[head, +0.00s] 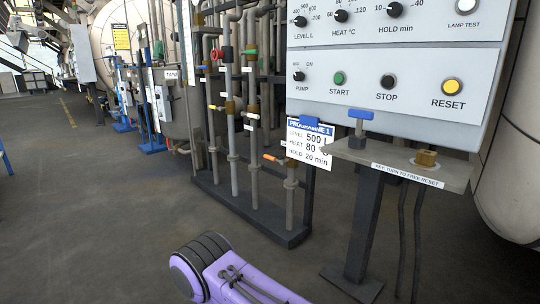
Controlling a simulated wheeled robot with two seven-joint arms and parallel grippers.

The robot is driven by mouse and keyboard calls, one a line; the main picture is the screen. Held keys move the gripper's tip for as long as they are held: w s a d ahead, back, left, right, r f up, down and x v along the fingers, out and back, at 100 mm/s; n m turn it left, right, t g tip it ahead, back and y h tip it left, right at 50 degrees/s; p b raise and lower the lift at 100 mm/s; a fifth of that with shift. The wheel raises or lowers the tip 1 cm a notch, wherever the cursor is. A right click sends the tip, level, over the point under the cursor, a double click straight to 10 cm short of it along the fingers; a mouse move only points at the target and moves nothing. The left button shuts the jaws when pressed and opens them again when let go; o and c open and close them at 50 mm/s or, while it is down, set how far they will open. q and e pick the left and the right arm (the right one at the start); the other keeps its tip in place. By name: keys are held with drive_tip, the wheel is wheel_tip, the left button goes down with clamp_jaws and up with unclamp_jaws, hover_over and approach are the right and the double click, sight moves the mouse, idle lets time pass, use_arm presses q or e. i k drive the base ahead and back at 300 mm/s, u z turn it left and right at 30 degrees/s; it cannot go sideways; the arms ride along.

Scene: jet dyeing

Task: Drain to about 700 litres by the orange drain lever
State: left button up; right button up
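The orange drain lever (270,157) is a small orange-tipped handle low on a vertical pipe, left of the white programme card (309,152). It sticks out roughly sideways from the pipe. The level knob (301,21) is at the top left of the control panel (398,120); its scale is partly cut off. No litre gauge reading is legible. The card reads level 500 L, heat 80 °C, hold 20 min. Neither of my grippers is in view.
Pipes with red, yellow and green handles stand on a dark base frame (290,237). A shelf (400,162) with a blue-topped key (360,122) and a brass block (426,158) juts out below the panel on a post (364,225). Open floor (110,220) lies to the left.

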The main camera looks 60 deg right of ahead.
sight(282, 162)
drive_tip(key=z, duration=0.4)
drive_tip(key=i, duration=1.85)
drive_tip(key=z, duration=1.5)
drive_tip(key=i, duration=0.95)
drive_tip(key=z, duration=1.3)
drive_tip(key=i, duration=0.25)
drive_tip(key=z, duration=0.15)
